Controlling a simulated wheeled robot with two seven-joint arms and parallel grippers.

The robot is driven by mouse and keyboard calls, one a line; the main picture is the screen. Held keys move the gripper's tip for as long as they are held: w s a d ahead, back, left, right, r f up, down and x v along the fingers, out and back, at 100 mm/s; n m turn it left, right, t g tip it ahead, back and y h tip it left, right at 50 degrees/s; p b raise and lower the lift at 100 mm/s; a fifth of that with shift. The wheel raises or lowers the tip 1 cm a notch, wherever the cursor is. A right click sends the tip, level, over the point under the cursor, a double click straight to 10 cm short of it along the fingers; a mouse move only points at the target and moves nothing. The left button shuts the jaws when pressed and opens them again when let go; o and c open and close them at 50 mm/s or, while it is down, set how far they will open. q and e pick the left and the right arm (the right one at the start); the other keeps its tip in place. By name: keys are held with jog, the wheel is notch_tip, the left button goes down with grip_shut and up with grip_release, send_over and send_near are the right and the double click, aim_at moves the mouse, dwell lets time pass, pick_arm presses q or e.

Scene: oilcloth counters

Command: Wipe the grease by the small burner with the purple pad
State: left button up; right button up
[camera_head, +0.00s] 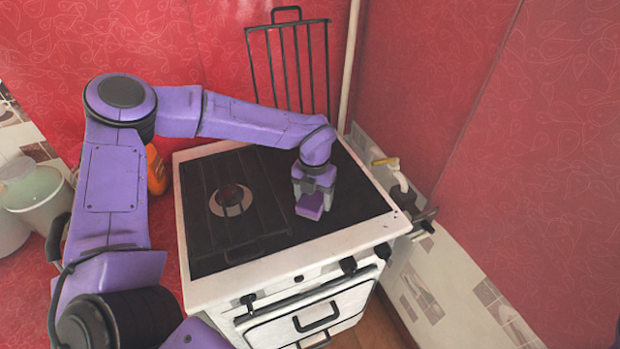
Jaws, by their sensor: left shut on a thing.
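My left arm reaches in from the left over the stove (345,237). My left gripper (314,192) points down over the right half of the dark cooktop, shut on the purple pad (309,207). The pad is at or just above the surface; I cannot tell if it touches. I cannot make out any grease; the gripper and arm hide part of the cooktop. My right gripper is not in view.
A raised black grate (290,65) stands at the back of the stove. An orange object (156,170) is left of the stove, partly behind my arm. Pale pots (35,190) stand at far left. A pipe with a yellow-handled valve (386,162) is right of the stove.

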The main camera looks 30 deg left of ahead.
pick_arm(q)
jog(key=shift+w+d+r+p, duration=0.1)
jog(key=shift+d+r+p, duration=0.05)
jog(key=shift+r+p, duration=1.85)
jog(key=shift+r, duration=0.65)
